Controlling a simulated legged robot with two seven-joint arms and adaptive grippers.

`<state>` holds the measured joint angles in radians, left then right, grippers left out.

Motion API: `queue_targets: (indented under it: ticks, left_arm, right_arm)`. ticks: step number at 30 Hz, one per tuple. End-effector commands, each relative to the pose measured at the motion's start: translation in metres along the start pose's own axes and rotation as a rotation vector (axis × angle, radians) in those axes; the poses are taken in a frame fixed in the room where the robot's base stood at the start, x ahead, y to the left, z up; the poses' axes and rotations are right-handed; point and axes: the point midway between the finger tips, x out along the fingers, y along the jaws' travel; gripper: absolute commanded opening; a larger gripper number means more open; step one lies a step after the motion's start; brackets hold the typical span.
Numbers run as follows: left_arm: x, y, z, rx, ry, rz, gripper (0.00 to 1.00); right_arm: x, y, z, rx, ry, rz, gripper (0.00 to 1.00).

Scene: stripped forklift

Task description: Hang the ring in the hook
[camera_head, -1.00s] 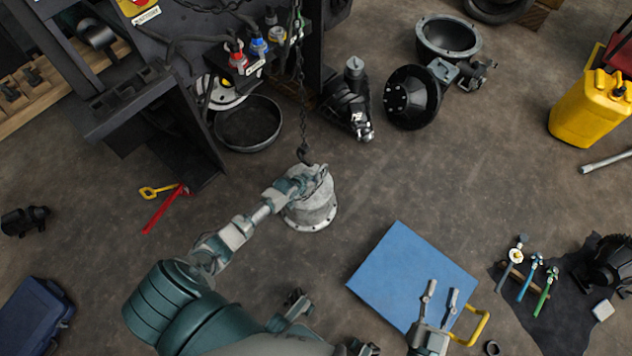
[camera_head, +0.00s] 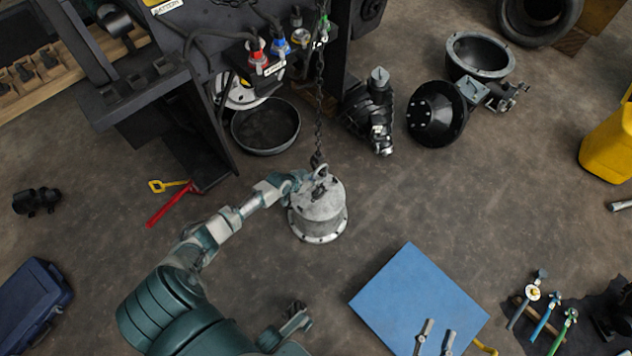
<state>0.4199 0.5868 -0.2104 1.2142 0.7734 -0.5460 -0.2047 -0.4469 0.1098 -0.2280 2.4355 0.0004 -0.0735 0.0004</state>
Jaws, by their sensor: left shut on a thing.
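A dark chain (camera_head: 318,90) hangs down from the forklift, with the hook (camera_head: 316,160) at its lower end. The hook is right at the top of a grey metal cylinder (camera_head: 320,211) with a bolted bottom flange. The ring (camera_head: 322,170) shows small on top of the cylinder, close to the hook; I cannot tell whether the hook passes through it. My left gripper (camera_head: 304,180) reaches in from the lower left and is shut at the ring, its fingertips partly hidden.
The blue panel (camera_head: 415,290) lies at lower right. The black forklift frame (camera_head: 165,100) stands at upper left, with a round pan (camera_head: 266,128) beside it. Dark machine parts (camera_head: 437,114) lie at upper right. A red-and-yellow tool (camera_head: 168,204) lies left. Floor right of the cylinder is clear.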

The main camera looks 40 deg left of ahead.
Motion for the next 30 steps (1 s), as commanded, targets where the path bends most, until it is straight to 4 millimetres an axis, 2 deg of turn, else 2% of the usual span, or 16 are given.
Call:
queue_targets:
  ticks: [8, 20, 30]
  left_arm:
    - [0.001, -0.001, 0.0, 0.0, 0.002, -0.001, 0.0]
    - [0.015, -0.009, 0.016, 0.0, -0.001, -0.001, 0.0]
    - [0.015, -0.01, 0.013, 0.001, 0.003, -0.001, 0.0]
  right_arm:
    - [0.0, 0.0, 0.002, 0.001, -0.002, 0.0, 0.4]
    - [-0.004, 0.002, 0.033, 0.009, -0.037, 0.003, 0.4]
    - [-0.005, 0.002, 0.033, 0.009, -0.036, 0.003, 0.4]
